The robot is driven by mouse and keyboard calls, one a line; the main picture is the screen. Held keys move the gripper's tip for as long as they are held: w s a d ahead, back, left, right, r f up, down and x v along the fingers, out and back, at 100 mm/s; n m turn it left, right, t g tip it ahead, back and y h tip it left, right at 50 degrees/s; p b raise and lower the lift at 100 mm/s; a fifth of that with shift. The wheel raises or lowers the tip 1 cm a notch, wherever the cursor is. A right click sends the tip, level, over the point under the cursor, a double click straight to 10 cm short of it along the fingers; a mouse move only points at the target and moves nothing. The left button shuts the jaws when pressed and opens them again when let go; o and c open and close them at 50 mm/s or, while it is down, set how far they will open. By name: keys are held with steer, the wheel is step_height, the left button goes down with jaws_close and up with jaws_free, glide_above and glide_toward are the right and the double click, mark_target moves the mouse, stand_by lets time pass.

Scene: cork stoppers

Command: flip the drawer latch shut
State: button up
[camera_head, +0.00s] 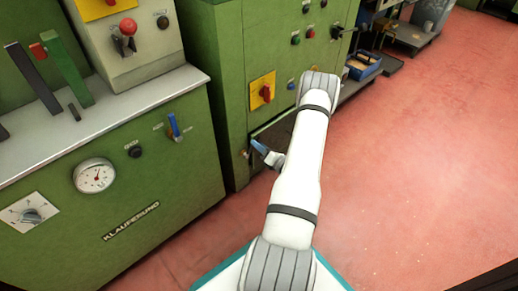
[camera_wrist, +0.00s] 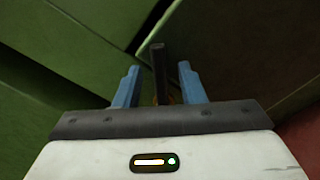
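In the wrist view a dark upright bar (camera_wrist: 158,62), which looks like the latch lever, stands between the two blue fingers of my gripper (camera_wrist: 158,80). A gap shows on each side of the bar, so the fingers are open around it without visible contact. A bit of yellow shows low behind the bar. In the head view my gripper (camera_head: 262,149) is at the lower front of the green cabinet, by a dark recessed panel (camera_head: 283,128). The latch cannot be made out there, and my arm covers part of the panel.
A yellow plate with a red rotary switch (camera_head: 264,91) sits just above the gripper. A green machine with a gauge (camera_head: 95,176) and a blue lever (camera_head: 173,126) stands at left. A blue bin (camera_head: 362,66) is behind my arm. The red floor (camera_head: 420,150) at right is clear.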

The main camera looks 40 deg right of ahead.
jaws_close()
stand_by(0.3)
steer(key=shift+a, duration=0.1)
stand_by(0.4)
